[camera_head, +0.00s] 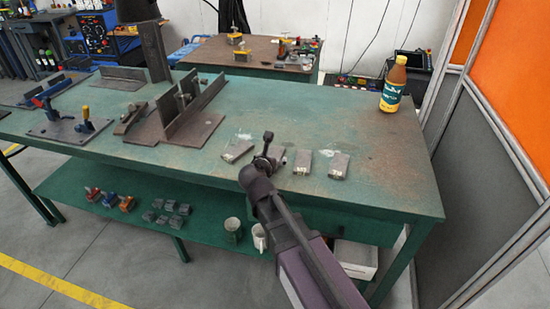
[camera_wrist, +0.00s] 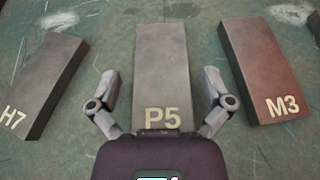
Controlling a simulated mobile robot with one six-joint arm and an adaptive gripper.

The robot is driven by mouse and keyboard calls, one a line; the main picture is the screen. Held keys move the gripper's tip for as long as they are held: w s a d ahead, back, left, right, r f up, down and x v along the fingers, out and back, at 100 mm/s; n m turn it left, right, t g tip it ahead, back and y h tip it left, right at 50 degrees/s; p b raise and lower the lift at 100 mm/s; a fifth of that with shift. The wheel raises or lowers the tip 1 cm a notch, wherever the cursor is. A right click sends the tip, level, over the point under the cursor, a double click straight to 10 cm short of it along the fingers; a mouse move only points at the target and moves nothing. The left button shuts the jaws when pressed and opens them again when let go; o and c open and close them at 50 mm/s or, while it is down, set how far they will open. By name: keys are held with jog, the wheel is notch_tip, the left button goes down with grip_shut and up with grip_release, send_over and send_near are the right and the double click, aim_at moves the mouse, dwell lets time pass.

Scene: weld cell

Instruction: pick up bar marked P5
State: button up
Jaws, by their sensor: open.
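The bar marked P5 (camera_wrist: 161,70) is a flat grey metal block lying on the green bench in the middle of the wrist view, its label towards me. My gripper (camera_wrist: 160,76) is open, with one finger on each side of P5 and visible gaps to both. I cannot tell how high the fingertips are above the bench. In the head view my gripper (camera_head: 268,152) is over the row of bars and partly hides the one under it.
Bar H7 (camera_wrist: 45,80) lies to the left and bar M3 (camera_wrist: 258,70) to the right, both close to the fingers. Another bar (camera_head: 339,166) lies further right. A bottle (camera_head: 393,85) stands at the back right. An angled steel fixture (camera_head: 190,125) stands left on the bench (camera_head: 385,160).

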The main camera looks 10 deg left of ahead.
jog(key=shift+d, duration=0.1)
dwell(0.3)
jog(key=c, duration=1.3)
jog(key=shift+o, duration=0.2)
jog(key=shift+w+r, duration=0.1)
jog(key=shift+r, duration=0.1)
